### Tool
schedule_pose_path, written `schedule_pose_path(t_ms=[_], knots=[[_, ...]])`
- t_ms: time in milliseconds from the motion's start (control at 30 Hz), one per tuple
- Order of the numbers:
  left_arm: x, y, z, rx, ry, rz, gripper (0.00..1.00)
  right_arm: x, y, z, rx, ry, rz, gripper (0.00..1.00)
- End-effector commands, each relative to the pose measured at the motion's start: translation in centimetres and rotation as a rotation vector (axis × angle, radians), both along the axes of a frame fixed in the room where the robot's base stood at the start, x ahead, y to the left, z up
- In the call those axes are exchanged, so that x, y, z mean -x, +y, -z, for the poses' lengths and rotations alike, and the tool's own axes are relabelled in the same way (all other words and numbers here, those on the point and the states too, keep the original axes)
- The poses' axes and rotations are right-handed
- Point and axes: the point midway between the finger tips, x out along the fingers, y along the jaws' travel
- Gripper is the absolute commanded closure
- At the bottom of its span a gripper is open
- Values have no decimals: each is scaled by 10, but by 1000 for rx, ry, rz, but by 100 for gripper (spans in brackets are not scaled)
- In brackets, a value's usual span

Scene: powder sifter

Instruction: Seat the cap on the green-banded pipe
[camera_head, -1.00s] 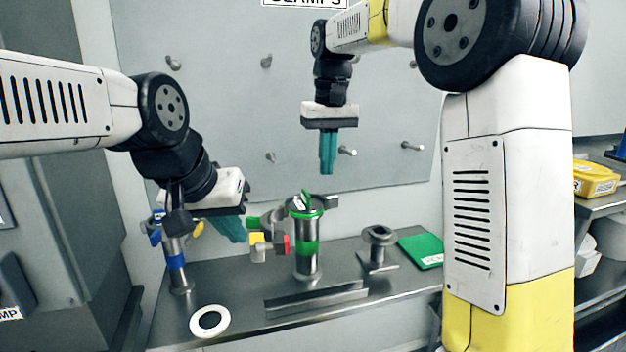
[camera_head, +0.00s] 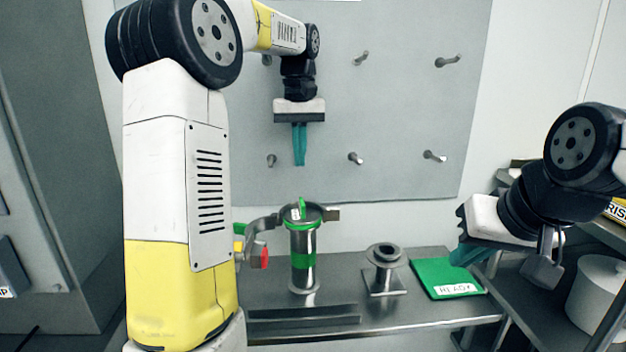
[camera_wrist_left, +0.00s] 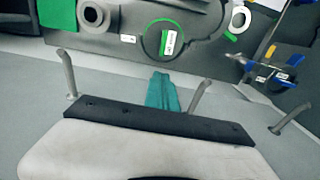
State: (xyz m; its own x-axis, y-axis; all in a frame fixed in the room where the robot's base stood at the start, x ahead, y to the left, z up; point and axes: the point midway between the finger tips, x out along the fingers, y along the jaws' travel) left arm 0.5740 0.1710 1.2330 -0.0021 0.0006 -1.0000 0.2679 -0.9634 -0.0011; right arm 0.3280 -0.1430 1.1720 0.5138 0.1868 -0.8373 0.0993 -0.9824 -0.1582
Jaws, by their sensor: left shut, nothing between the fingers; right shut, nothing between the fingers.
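The green-banded pipe (camera_head: 303,262) stands upright on the steel bench. A round metal cap with a green edge and a small label (camera_head: 299,211) lies on its top. The cap also shows from above in the left wrist view (camera_wrist_left: 158,42). I cannot tell whether it sits fully flush. My right gripper (camera_head: 460,260) is shut and empty above the green pad.
A green READY pad (camera_head: 447,279) and a short flanged spool (camera_head: 385,262) stand right of the pipe. A metal rail (camera_head: 305,315) lies in front. A pegboard (camera_head: 400,110) with several pegs is behind.

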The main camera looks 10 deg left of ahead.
Motion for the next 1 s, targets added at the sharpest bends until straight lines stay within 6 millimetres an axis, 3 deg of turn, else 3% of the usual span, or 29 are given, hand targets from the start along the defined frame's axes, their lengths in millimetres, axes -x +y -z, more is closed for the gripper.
schedule_pose_path(t_ms=[500,700,1000], knots=[[1,0,82,0,1,2,100,0,0,0,-1,1,-1,100],[1,0,95,1,-1,2,100,0,0,0,-1,1,-1,100],[1,0,96,0,-2,2,100,0,0,-1,-1,1,-1,100]])
